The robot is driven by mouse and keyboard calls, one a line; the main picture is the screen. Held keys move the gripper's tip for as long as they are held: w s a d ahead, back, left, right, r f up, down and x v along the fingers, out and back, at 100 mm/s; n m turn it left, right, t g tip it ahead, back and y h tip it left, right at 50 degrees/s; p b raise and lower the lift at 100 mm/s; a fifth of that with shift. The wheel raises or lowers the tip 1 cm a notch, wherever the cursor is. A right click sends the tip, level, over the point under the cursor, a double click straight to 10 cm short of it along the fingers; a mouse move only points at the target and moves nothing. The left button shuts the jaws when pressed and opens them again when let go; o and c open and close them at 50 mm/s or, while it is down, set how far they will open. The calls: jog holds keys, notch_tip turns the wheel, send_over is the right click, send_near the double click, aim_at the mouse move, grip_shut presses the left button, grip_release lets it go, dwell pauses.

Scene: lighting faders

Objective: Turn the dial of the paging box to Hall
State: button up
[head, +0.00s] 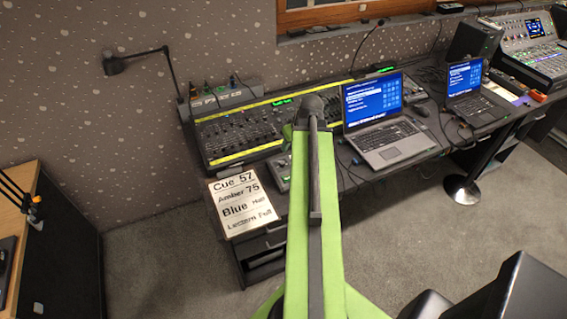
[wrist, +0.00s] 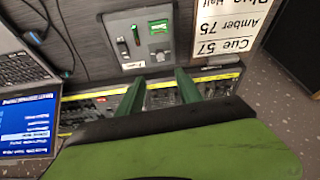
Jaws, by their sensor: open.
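My gripper (wrist: 160,77) is open and empty in the wrist view, its two green fingers apart above the desk gear. Just beyond the fingertips lies a small grey control box (wrist: 126,52) with slider-like controls and a green label. In the head view this box (head: 278,166) is partly hidden by my arm, and so is my gripper. Several small grey boxes (head: 221,97) stand behind the fader desk at the back left. I cannot tell which of these is the paging box. No dial pointer or Hall mark on a box is readable.
A yellow-edged fader desk (head: 235,131) lies behind the small box. A cue card (head: 243,204) lies at the desk's front left, also in the wrist view (wrist: 228,35). An open laptop (head: 380,125) stands to the right, with loose cables beside it. A lamp (head: 135,60) overhangs the left.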

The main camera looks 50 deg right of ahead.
aim_at(282, 162)
jog(key=b+x, duration=1.4)
jog(key=x, duration=0.2)
jog(key=shift+a+f, duration=0.1)
jog(key=shift+f, duration=0.1)
jog(key=shift+r, duration=0.1)
jog(key=shift+c, duration=0.2)
